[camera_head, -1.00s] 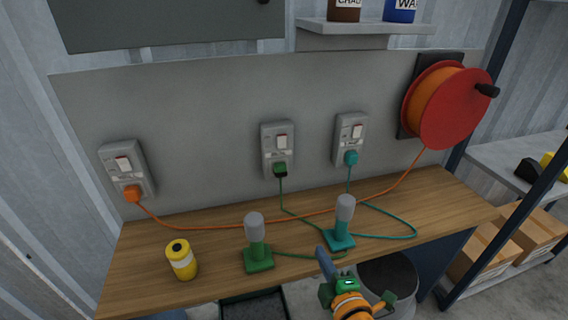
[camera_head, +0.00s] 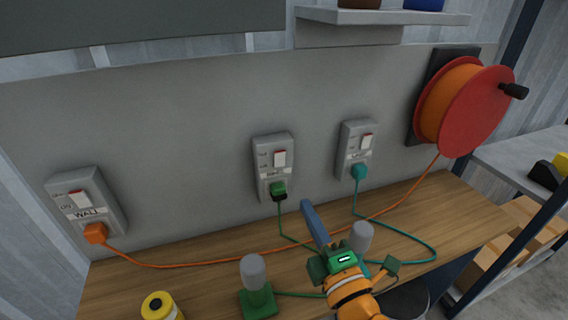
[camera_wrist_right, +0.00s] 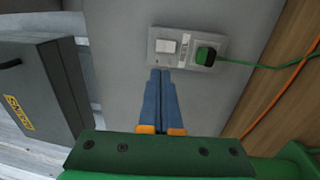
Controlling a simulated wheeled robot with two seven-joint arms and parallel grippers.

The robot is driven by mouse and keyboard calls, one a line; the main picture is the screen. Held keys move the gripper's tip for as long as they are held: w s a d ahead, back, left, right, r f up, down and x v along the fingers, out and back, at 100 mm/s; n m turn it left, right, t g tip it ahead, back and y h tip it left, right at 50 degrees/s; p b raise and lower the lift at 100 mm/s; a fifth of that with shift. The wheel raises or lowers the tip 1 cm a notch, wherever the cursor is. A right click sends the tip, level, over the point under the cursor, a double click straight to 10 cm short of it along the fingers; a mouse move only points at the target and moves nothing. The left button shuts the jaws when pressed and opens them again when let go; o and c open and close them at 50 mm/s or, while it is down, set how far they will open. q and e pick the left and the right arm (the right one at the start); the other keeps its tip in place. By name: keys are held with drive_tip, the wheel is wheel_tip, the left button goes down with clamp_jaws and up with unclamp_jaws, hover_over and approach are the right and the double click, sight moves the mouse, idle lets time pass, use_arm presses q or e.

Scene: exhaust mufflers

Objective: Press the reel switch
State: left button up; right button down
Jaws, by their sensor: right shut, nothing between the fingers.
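Three grey outlets with red-and-white rocker switches are on the grey wall panel. The left outlet (camera_head: 102,212), labelled "WALL", has an orange plug (camera_head: 95,233) whose orange cable runs to the orange and red reel (camera_head: 470,110). The middle outlet (camera_head: 262,157) has a green plug (camera_head: 279,189). The right outlet (camera_head: 347,148) has a teal plug (camera_head: 359,171). My right gripper (camera_head: 306,205) is shut and empty, its blue fingers just below and right of the middle outlet. In the wrist view its fingertips (camera_wrist_right: 161,73) point near the middle outlet's switch (camera_wrist_right: 166,46); contact is unclear. My left gripper is not in view.
The wooden bench (camera_head: 205,280) holds a green-based device (camera_head: 257,290), a teal-based one (camera_head: 361,238) partly behind my gripper, and a yellow canister (camera_head: 160,308). Cables cross the bench. A shelf (camera_head: 385,16) is above and a grey cabinet (camera_wrist_right: 40,85) at left.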

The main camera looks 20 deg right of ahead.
sight(280, 156)
drive_tip(key=w+p, duration=0.1)
drive_tip(key=w, duration=0.3)
drive_tip(key=w+r, duration=0.1)
drive_tip(key=w, duration=0.4)
drive_tip(key=w+p, duration=0.1)
drive_tip(key=w, duration=0.3)
drive_tip(key=shift+w+a+r+p, duration=0.2)
drive_tip(key=shift+w+r+p, duration=0.1)
drive_tip(key=shift+w, duration=0.1)
